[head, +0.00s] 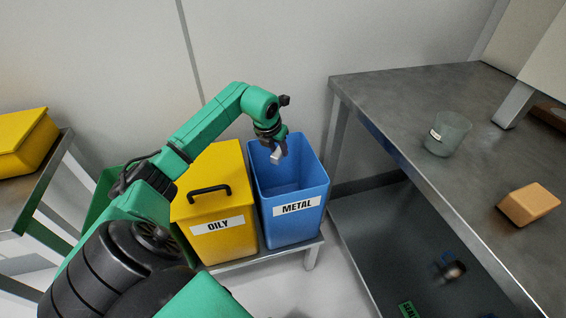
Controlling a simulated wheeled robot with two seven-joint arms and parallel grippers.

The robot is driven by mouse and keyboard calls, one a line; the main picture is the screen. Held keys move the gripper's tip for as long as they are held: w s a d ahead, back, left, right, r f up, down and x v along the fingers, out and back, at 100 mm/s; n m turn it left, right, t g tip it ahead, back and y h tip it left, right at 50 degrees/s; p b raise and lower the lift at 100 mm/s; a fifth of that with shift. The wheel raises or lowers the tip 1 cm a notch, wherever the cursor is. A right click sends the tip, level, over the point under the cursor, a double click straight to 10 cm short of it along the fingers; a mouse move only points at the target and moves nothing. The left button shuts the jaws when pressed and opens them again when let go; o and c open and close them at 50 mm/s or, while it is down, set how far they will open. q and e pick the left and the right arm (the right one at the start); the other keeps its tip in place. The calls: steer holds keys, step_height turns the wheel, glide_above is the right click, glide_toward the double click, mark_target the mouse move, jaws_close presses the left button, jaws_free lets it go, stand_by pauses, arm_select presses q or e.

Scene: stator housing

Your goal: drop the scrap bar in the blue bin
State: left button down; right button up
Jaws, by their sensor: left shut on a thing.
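The blue bin (290,222), labelled METAL, stands open on a low stand in the middle of the head view. My left gripper (277,153) is above the bin's open top, near its back left part. It is shut on a small light grey piece, the scrap bar (276,157), which is held over the opening. Much of the bar is hidden by the gripper. The inside of the bin that shows looks empty; its floor is partly hidden. My right gripper does not show.
A yellow lidded bin (222,246) labelled OILY stands against the blue bin's left side. A grey metal bench (415,100) at right holds a clear greenish cup (448,134) and an orange block (528,204). Its lower shelf (375,240) carries small items. Another yellow box (22,140) is at far left.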

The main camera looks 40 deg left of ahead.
arm_select(q)
steer(key=shift+f, duration=0.25)
steer(key=shift+c, duration=2.2)
jaws_free()
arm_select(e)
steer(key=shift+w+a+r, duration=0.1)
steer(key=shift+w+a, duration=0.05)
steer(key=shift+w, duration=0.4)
arm_select(q)
steer(key=v, duration=1.4)
steer(key=shift+s+r, duration=0.2)
steer(key=shift+s, duration=0.05)
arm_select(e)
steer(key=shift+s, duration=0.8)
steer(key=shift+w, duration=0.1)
